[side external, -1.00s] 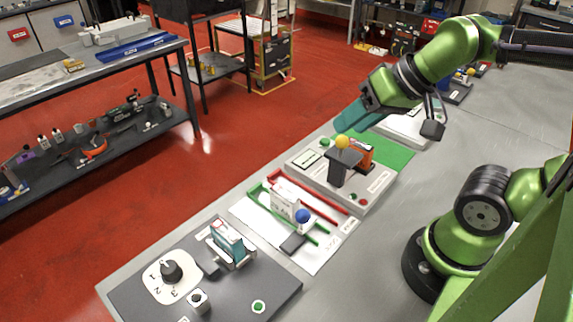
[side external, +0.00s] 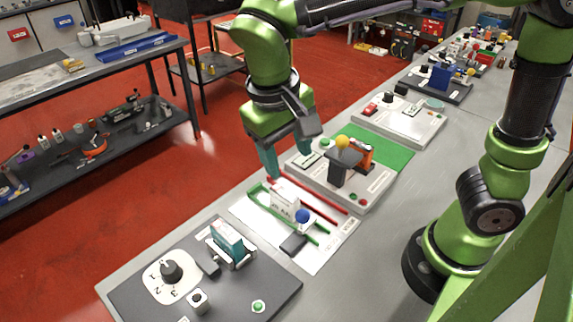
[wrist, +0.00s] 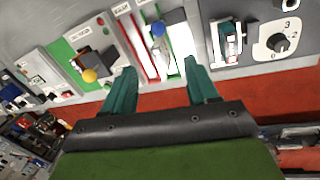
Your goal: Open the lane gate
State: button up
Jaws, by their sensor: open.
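The lane panel is a white plate (side external: 327,252) with a red rail (side external: 318,196) and a green rail (side external: 262,201). A white labelled block (side external: 284,198) and a blue ball knob (side external: 302,215) stand between the rails, with a dark grey block (side external: 293,243) at the near end. Which part is the gate is not clear. My gripper (side external: 287,160) is open and empty, above the panel's far end, fingers pointing down. In the wrist view, the blue knob (wrist: 158,28) shows beyond and between the open fingertips (wrist: 158,72), apart from them.
A grey box with a yellow ball (side external: 342,141) and an orange part (side external: 361,153) stands close beyond the panel. A dark plate with a dial (side external: 171,272) and a teal piece (side external: 228,239) lies on the near side. Red floor (side external: 150,200) is open to the left.

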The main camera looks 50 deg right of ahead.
aim_at(302, 212)
jog(key=d+f, duration=0.1)
jog(key=f, duration=0.4)
jog(key=d+f, duration=0.1)
jog(key=f, duration=0.5)
jog(key=s+d+f, duration=0.1)
jog(key=f, duration=0.4)
jog(key=shift+d+f, duration=0.2)
jog(key=shift+f, duration=0.1)
grip_shut()
